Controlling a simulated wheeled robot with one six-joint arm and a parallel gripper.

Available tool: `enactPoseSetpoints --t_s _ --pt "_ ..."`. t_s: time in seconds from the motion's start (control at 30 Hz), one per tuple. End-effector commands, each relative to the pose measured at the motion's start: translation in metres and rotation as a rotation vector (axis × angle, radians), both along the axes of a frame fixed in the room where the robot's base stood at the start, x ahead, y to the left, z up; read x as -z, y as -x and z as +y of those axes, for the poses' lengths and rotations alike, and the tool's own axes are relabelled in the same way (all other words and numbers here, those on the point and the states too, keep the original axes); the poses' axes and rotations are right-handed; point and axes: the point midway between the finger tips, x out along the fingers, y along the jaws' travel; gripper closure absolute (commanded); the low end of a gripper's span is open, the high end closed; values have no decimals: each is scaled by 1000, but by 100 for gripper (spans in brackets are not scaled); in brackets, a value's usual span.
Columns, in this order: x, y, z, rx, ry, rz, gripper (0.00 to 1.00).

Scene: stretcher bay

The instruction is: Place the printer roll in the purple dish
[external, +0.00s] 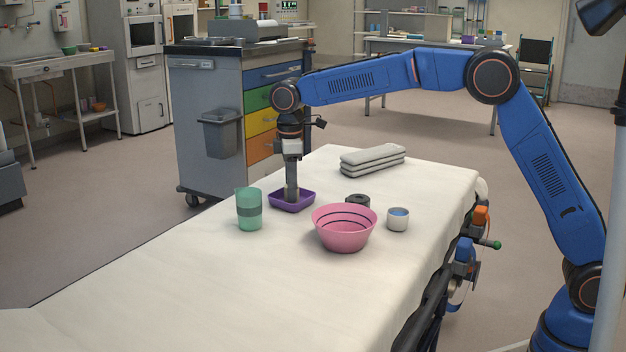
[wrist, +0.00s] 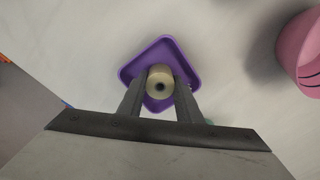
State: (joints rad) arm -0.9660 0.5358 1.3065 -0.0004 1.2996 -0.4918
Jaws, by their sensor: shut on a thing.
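The purple dish (external: 281,204) sits on the white-sheeted stretcher, left of the pink bowl; in the wrist view it shows as a rounded square (wrist: 178,57). My gripper (external: 291,194) points straight down over the dish. In the wrist view its two fingers are shut on the printer roll (wrist: 160,79), a pale cylinder with a dark hole in its end. The roll appears over the dish's inside in that view. I cannot tell whether it touches the dish floor. In the external view the roll is mostly hidden by the fingers.
A pink bowl (external: 344,238) stands right of the dish, with a dark roll-shaped thing (external: 358,201) behind it and a small white cup (external: 398,220) beside it. A green cup (external: 249,212) stands left. Folded towels (external: 372,161) lie behind. The stretcher's near part (external: 220,300) is clear.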

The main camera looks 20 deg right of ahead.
Motion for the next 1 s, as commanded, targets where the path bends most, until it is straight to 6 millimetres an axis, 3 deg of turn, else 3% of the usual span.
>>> enactPoseSetpoints --t_s 0.03,0.1,0.53,1.0 --pt "1 0 0 0 0 0 64" --pt "1 0 0 0 0 0 50" --pt "-9 0 1 0 -2 -1 50" --pt "-92 0 1 0 -3 -1 50"
